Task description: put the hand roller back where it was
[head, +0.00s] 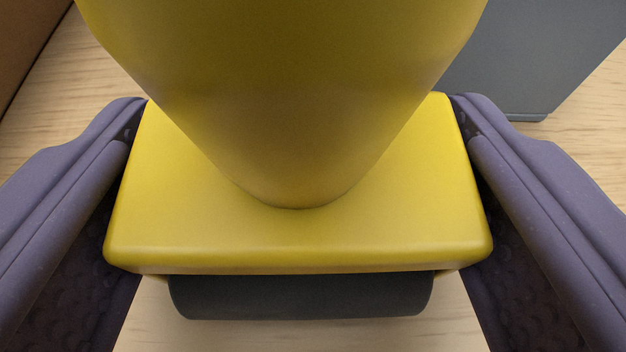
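The hand roller (300,235) fills the middle of the head view. It has a yellow block body, a thick yellow handle rising toward the camera, and a dark grey roller (300,298) along its lower edge. My gripper (300,190) has its two purple fingers on the left and right sides of the yellow body. Both fingers press against its sides, so the gripper is shut on the hand roller. The roller's underside is hidden, so I cannot tell whether it touches the wooden surface.
The pale wooden counter (570,150) lies below. A grey box-like object (545,55) stands at the upper right, behind the roller. A brown object (25,40) shows at the upper left corner. Bare wood shows at the left and right.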

